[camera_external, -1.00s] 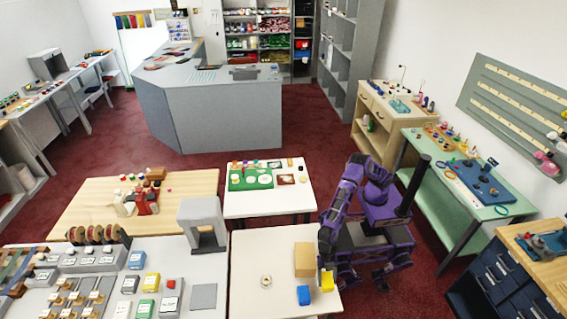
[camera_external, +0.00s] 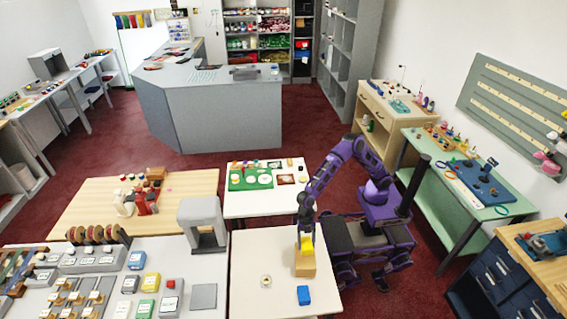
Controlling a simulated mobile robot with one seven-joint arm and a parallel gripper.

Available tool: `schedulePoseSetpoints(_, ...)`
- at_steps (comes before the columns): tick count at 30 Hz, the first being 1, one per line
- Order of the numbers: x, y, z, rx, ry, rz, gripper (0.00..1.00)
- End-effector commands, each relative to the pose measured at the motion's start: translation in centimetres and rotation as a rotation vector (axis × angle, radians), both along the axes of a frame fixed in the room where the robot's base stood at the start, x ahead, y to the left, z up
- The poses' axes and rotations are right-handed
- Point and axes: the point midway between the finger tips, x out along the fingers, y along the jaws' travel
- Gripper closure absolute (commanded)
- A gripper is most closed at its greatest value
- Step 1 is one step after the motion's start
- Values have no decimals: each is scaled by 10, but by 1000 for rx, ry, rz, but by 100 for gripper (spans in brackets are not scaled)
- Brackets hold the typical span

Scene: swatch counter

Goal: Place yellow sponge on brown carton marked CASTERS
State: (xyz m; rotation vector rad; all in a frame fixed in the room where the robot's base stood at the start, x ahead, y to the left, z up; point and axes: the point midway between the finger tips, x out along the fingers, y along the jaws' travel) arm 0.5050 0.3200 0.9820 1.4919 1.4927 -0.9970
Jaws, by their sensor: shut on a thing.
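The yellow sponge (camera_external: 307,246) is held in my gripper (camera_external: 305,238), which points down and is shut on it. The sponge is at the top of the brown carton (camera_external: 305,267), on the white table (camera_external: 262,297). I cannot tell whether the sponge touches the carton's top or hangs just above it. The carton's marking is too small to read. My fingertips are too small to see clearly.
A blue block (camera_external: 304,295) lies on the table in front of the carton. A small pale ring-shaped thing (camera_external: 266,281) lies to the left. The table's left half is mostly clear. A grey machine (camera_external: 203,222) stands beyond its left edge.

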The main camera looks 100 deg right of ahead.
Motion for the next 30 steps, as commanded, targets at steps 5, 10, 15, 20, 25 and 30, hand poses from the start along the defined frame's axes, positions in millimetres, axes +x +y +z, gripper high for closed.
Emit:
schedulePoseSetpoints(5, 0, 0, -17, -1, 1, -1, 86)
schedulePoseSetpoints(10, 0, 0, -46, -1, 4, -1, 86)
schedulePoseSetpoints(15, 0, 0, -52, 0, -1, 0, 86)
schedulePoseSetpoints(20, 0, 0, -52, 0, -1, 0, 86)
schedulePoseSetpoints(25, 0, 0, -55, 0, -1, -1, 26)
schedulePoseSetpoints(30, 0, 0, -55, 0, -1, -1, 4)
